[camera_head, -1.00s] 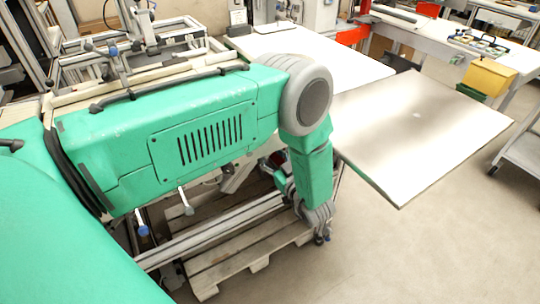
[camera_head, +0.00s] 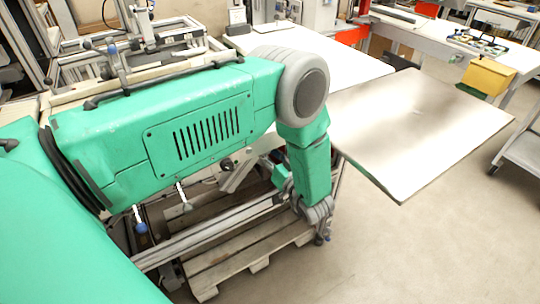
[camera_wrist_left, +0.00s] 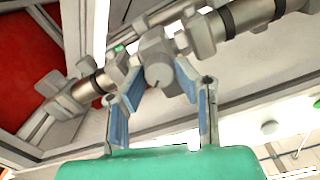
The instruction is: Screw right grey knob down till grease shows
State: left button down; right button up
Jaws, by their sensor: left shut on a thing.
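In the left wrist view, a grey knob (camera_wrist_left: 155,58) sits at the middle of a slanting metal bar assembly. My left gripper (camera_wrist_left: 158,78) has its blue-padded fingers on either side of this knob and is shut on it. Other grey fittings (camera_wrist_left: 195,33) sit along the same assembly, so I cannot tell for certain whether the held one is the right knob. No grease can be made out. In the head view my left arm reaches down beside the machine frame, and its fingers and the knob are hidden. My right gripper is not in view.
In the left wrist view, a red panel (camera_wrist_left: 30,75) lies at the left and pale frame rails surround the bar. In the head view, a wooden pallet (camera_head: 240,262) lies under the frame, and a metal-topped table (camera_head: 420,130) stands to the right. Open floor lies in front.

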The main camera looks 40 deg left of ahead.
pick_arm(q)
jog(key=shift+w+a+r+m, duration=0.15)
jog(key=shift+w+m, duration=0.05)
jog(key=shift+m, duration=1)
jog(key=c, duration=1.4)
grip_release()
jog(key=shift+o, duration=0.7)
jog(key=shift+a+f, duration=0.1)
jog(key=shift+f, duration=0.15)
jog(key=v, duration=1.1)
jog(key=shift+d, duration=0.4)
jog(key=shift+s+f, duration=0.1)
